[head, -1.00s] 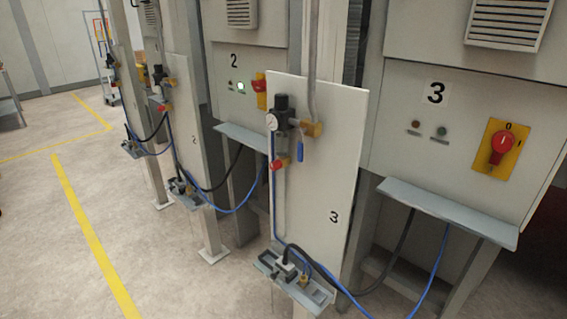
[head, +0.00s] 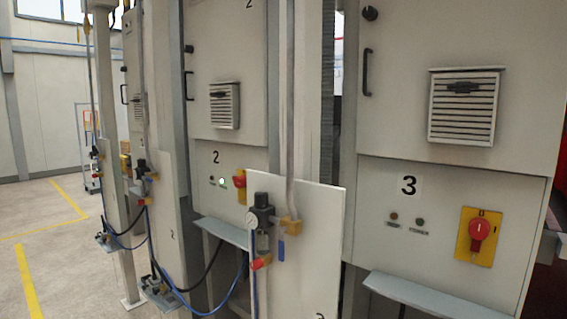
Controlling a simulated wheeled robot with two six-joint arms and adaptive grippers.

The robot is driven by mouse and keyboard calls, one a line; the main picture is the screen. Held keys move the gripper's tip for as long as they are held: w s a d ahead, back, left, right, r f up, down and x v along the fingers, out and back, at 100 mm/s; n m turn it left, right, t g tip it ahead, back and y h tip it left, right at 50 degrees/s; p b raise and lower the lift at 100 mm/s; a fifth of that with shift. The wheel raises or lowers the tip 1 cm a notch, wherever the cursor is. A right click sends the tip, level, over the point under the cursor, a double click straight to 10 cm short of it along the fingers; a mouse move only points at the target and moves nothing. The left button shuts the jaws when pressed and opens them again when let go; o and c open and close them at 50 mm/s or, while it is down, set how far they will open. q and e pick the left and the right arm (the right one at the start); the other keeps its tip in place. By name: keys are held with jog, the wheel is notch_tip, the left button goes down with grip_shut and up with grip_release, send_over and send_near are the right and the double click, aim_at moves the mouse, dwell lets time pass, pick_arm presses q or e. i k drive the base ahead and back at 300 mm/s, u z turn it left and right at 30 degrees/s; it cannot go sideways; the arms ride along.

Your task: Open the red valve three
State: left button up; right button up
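The white panel (head: 310,225) stands in the middle foreground of the head view. A number at its bottom edge is cut off by the frame. A small red valve (head: 260,264) sits on its left part, below a round gauge (head: 251,219) and a black regulator (head: 263,210). A blue lever (head: 281,249) hangs down beside it under a brass fitting (head: 291,226). How far the red valve is turned is too small to tell. Neither of my grippers is in view.
Cabinet 3 (head: 440,185) stands behind to the right, with a red rotary switch (head: 479,230) on a yellow plate and a grey shelf (head: 430,297) below. Cabinet 2 (head: 225,165) and similar panels stand to the left. Open floor (head: 60,250) lies at the far left.

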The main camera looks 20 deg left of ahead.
aim_at(258, 263)
jog(key=k, duration=1.1)
jog(key=u, duration=0.8)
jog(key=i, duration=0.9)
jog(key=z, duration=0.05)
